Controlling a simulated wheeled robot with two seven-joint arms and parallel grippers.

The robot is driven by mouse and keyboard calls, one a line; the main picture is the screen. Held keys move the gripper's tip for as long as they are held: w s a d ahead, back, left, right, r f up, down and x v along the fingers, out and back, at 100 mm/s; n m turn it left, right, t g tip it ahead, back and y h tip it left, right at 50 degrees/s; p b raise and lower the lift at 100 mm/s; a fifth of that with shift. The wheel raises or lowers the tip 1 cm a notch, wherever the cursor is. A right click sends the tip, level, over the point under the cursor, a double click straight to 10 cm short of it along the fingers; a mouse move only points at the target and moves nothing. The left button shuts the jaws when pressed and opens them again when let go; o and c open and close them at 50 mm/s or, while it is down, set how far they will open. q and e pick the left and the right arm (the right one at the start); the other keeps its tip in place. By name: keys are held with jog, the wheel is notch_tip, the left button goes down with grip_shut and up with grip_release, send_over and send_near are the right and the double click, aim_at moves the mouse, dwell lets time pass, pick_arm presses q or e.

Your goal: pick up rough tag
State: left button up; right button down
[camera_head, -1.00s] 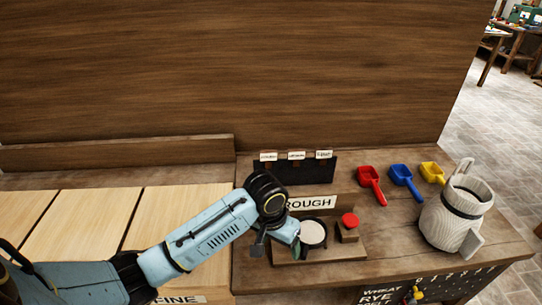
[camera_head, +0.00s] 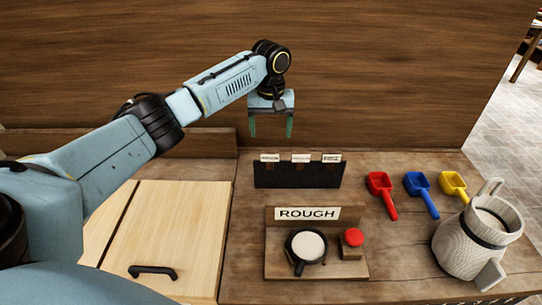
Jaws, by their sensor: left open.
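A dark rack (camera_head: 298,175) stands on the wooden counter with three small white-topped tags in a row; their print is too small to read. The left tag (camera_head: 270,157), middle tag (camera_head: 301,157) and right tag (camera_head: 332,157) poke up from its top edge. My left gripper (camera_head: 271,134) hangs pointing down above and just behind the left end of the rack, open and empty, apart from the tags. A white sign reading ROUGH (camera_head: 307,213) stands on a wooden station in front. My right gripper is out of view.
The station holds a round white-topped dish with a handle (camera_head: 307,245) and a red button (camera_head: 353,237). Red (camera_head: 381,190), blue (camera_head: 420,190) and yellow (camera_head: 455,186) scoops and a pale jug (camera_head: 477,240) are at right. A wooden wall rises behind.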

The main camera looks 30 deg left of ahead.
aim_at(270, 152)
pick_arm(q)
jog(key=f, duration=0.3)
jog(key=shift+w, duration=0.2)
jog(key=f, duration=0.4)
jog(key=shift+s+f, duration=0.3)
jog(key=shift+s, duration=0.05)
jog(key=shift+f, duration=0.55)
jog(key=shift+c, duration=0.7)
jog(key=c, duration=0.9)
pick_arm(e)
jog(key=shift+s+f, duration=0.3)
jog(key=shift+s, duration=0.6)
